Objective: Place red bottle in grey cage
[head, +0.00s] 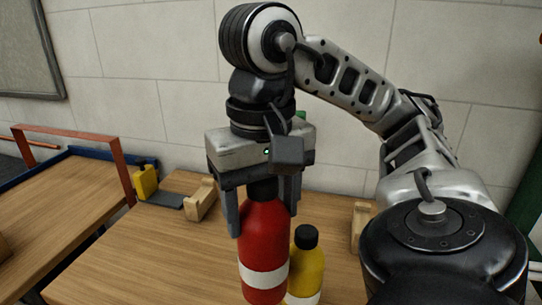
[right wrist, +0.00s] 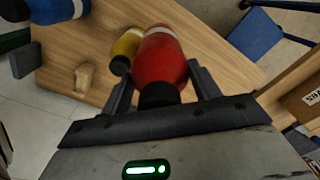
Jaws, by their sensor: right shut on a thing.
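The red bottle (head: 264,232) with a white band and black cap is upright in the head view. My right gripper (head: 264,208) comes down from above and is shut on it, one finger on each side below the cap. The right wrist view also shows the red bottle (right wrist: 160,60) between the fingers of my right gripper (right wrist: 160,85). I cannot tell whether its base touches the table. I cannot make out a grey cage in either view. My left gripper is not in view.
A yellow bottle (head: 307,268) with a black cap stands close beside the red one on the wooden table (head: 165,250). Wooden blocks (head: 201,199) and a small yellow object (head: 146,182) are farther back. A red frame (head: 118,165) rises at the left. Table left of the bottles is clear.

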